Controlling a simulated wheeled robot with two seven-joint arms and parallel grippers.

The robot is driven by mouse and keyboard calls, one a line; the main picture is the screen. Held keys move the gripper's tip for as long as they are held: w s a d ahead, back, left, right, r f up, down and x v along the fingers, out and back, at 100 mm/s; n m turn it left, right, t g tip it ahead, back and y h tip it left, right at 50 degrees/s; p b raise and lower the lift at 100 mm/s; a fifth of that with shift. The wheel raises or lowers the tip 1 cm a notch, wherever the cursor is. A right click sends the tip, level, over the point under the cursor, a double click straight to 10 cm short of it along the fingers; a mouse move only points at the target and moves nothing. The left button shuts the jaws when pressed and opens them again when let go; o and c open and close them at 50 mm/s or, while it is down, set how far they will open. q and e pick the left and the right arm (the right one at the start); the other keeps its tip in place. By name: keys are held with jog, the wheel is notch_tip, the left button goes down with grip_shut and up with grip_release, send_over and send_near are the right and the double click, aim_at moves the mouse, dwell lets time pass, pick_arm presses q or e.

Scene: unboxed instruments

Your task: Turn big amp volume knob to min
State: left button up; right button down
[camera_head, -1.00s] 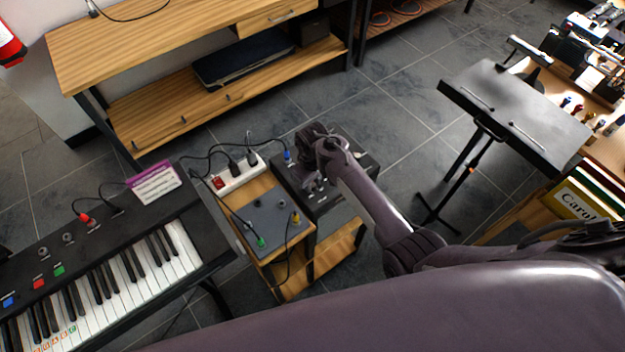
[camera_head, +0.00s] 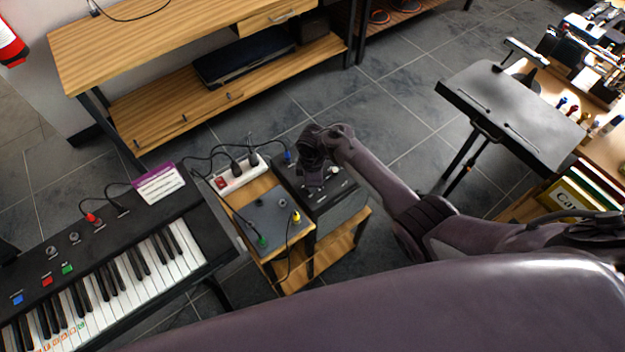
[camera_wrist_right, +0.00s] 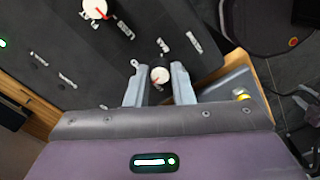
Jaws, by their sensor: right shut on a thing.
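The big amp (camera_head: 340,205) is a black box with a control panel on top, on a wooden stand beside the keyboard. My right gripper (camera_head: 316,187) reaches down over its panel from the right. In the right wrist view, the right gripper's fingers (camera_wrist_right: 160,86) stand on either side of a small white knob (camera_wrist_right: 160,74) with a red pointer mark, shut on it. A second white knob (camera_wrist_right: 95,9) with a red mark sits farther up the panel. My left gripper is not in view.
A grey pedal box (camera_head: 272,222) with coloured plugs and a white power strip (camera_head: 238,176) with cables lie left of the amp. The keyboard (camera_head: 100,265) stands further left. A black music stand (camera_head: 510,110) is at the right, with open floor between.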

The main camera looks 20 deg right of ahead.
jog(key=n, duration=0.3)
jog(key=shift+n, duration=0.4)
jog(key=n+b, duration=0.1)
jog(key=n, duration=0.1)
jog(key=shift+n, duration=0.3)
jog(key=n+b, duration=0.1)
jog(key=n, duration=0.1)
jog(key=shift+f+n, duration=0.1)
jog(key=shift+n, duration=0.3)
jog(key=n+b, duration=0.2)
jog(key=shift+n, duration=0.3)
jog(key=n+b, duration=0.2)
jog(key=n, duration=0.1)
jog(key=shift+f+n+b, duration=0.1)
jog(key=shift+n+b, duration=0.2)
jog(key=n+b, duration=0.4)
jog(key=shift+n, duration=0.3)
jog(key=shift+n+b, duration=0.95)
jog(key=shift+n, duration=0.25)
jog(key=shift+n+b, duration=0.55)
jog(key=shift+n, duration=0.45)
jog(key=shift+r, duration=0.2)
